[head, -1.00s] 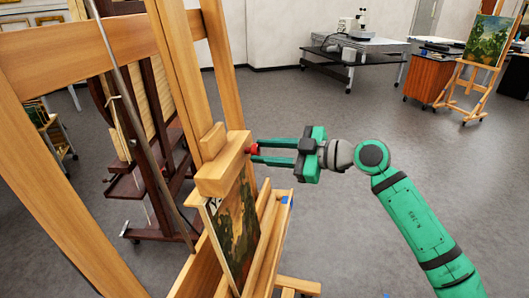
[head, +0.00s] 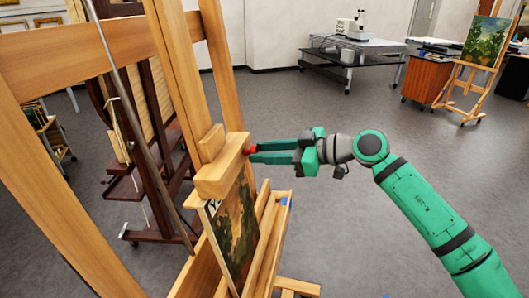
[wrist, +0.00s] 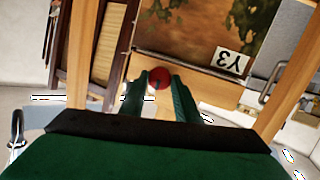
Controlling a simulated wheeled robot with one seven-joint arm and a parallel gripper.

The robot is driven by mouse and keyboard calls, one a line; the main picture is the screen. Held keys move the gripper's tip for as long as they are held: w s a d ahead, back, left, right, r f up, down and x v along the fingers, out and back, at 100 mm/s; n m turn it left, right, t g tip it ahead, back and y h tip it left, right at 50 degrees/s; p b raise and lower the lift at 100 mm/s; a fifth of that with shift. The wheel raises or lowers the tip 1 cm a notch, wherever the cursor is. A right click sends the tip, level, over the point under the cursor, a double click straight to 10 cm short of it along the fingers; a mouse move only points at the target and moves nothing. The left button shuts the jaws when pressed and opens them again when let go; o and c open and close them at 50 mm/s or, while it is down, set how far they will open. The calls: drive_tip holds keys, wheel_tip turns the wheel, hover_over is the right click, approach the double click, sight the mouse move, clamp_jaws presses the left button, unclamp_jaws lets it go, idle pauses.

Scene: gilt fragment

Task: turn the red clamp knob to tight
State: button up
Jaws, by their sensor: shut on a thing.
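The red clamp knob (head: 250,150) is on the side of the wooden clamp block (head: 222,170) of the easel, above the top edge of a painting (head: 236,225). My gripper (head: 254,152) reaches it from the right, with its green fingers shut on the knob. In the wrist view the round red knob (wrist: 158,78) sits between the two fingertips, with a dark mark on its face. My gripper (wrist: 160,84) partly hides the knob's sides in that view. I cannot tell from the knob how tight the clamp is.
The easel's wooden mast (head: 180,70) rises on the left, with a slanted beam in front. A ledge (head: 268,235) holds the painting below. A dark easel (head: 150,160) stands behind. The grey floor (head: 330,230) at right is open around my arm.

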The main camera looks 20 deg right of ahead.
drive_tip(key=shift+d, duration=0.1)
drive_tip(key=o, duration=1)
drive_tip(key=v, duration=1)
drive_tip(key=shift+s+d+r, duration=0.1)
drive_tip(key=shift+s+d, duration=0.15)
